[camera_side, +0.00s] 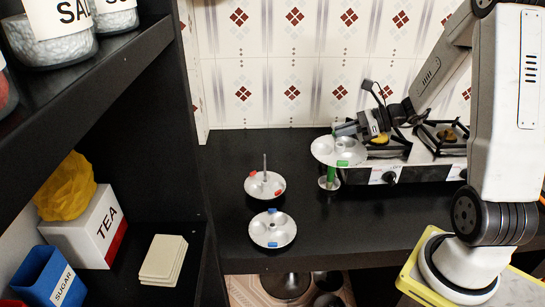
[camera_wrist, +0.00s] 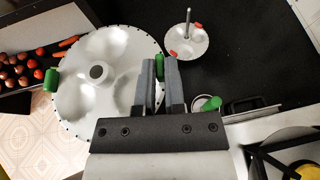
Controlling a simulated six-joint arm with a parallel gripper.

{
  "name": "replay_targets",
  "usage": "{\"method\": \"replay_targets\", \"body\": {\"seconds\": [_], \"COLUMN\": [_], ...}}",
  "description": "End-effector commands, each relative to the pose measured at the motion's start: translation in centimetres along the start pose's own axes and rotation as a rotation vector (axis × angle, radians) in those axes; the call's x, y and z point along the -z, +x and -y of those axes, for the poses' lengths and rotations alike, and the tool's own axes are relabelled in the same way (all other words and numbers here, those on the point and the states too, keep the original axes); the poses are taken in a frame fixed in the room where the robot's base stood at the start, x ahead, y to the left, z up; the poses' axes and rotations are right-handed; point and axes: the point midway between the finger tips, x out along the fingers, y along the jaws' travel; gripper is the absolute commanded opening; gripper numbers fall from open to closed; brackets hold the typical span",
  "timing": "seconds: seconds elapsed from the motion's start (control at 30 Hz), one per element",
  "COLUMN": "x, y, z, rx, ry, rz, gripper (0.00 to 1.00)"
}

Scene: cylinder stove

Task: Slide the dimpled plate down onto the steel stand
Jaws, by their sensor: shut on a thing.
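The silver dimpled plate (camera_side: 324,151) has green tabs on its rim and a round hub at its centre. It fills the left of the wrist view (camera_wrist: 88,105). My gripper (camera_wrist: 160,85) is shut on its rim at a green tab, and the plate hangs above the counter. The steel stand's thin upright rod (camera_side: 265,165) rises from a dimpled dish with red tabs (camera_side: 262,188). In the wrist view the rod (camera_wrist: 188,18) is up and right of the held plate, clearly apart from it.
A blue-tabbed dish (camera_side: 272,230) lies in front of the stand. The stove (camera_side: 400,165) is at right, a dark shelf unit (camera_side: 208,245) at left. Counter around the stand is mostly clear.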

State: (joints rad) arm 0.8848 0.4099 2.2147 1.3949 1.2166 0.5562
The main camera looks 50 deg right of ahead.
Motion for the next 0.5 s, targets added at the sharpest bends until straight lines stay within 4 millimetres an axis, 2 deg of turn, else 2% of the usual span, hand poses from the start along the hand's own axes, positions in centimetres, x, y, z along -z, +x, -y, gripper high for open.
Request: {"method": "replay_targets", "body": {"seconds": [0.1,0.5], "x": [-0.7,-0.2], "y": [-0.2,2.0], "z": [-0.1,-2.5], "rx": [-0.013,-0.274], "ry": [-0.006,-0.111], "rz": [0.000,0.000], "gripper": [0.00,0.00]}}
